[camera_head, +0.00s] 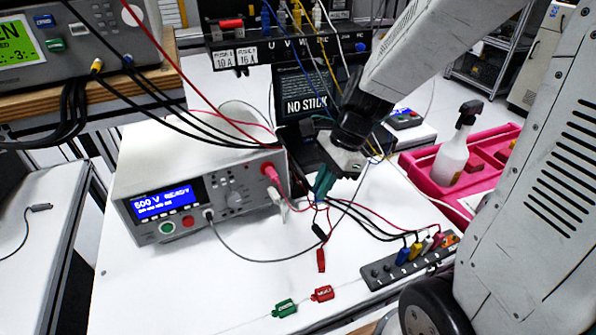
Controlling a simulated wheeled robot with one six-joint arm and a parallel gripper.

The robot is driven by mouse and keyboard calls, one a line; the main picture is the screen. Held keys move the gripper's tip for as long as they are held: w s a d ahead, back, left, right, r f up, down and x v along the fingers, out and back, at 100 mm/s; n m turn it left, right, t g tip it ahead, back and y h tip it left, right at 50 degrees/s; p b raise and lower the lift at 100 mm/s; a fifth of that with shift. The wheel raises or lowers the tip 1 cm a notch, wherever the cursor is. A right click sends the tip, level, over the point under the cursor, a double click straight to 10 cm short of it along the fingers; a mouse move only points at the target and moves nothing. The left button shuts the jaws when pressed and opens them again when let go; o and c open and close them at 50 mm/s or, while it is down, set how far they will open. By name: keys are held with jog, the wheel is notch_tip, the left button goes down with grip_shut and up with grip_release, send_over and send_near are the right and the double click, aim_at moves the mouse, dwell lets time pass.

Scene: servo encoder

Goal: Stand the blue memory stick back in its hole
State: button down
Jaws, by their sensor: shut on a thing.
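My gripper (324,186) is in the middle of the head view, pointing down above the white table. It is shut on a small blue piece, which I take to be the blue memory stick (321,189). The stick is mostly hidden by the teal fingers, and its tilt is hard to tell. Behind it, a black screen (307,104) reads "NO STICK". A small dark unit (404,119) with blue and red parts lies behind and to the right of my gripper. I cannot make out the stick's hole.
A grey socket strip (380,276) with coloured plugs lies front right. Green (285,308) and red (322,293) tags lie in front. Loose cables cross below my gripper. A pink tray (425,180) holds a spray bottle (452,158).

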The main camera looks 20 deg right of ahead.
jog(key=w, duration=0.8)
jog(key=w+f, duration=0.1)
jog(key=w, duration=0.3)
jog(key=shift+w+f, duration=0.1)
jog(key=shift+w, duration=0.1)
jog(key=shift+w+f, duration=0.15)
jog(key=shift+f, duration=1.65)
jog(key=c, duration=1.5)
grip_release()
jog(key=shift+f, duration=0.15)
jog(key=v, duration=1.2)
jog(key=s+r+n+h, duration=0.1)
jog(key=s+r+n, duration=0.1)
jog(key=s+n, duration=0.4)
jog(key=s+a+r+n+h, duration=0.1)
jog(key=s+n, duration=0.5)
jog(key=s, duration=0.6)
jog(key=s+r+n+t+h, duration=0.1)
jog(key=s+r+n, duration=0.3)
jog(key=s, duration=0.6)
jog(key=shift+a+r+n+h, duration=0.15)
jog(key=shift+a+n+h, duration=0.1)
jog(key=shift+n+h, duration=0.65)
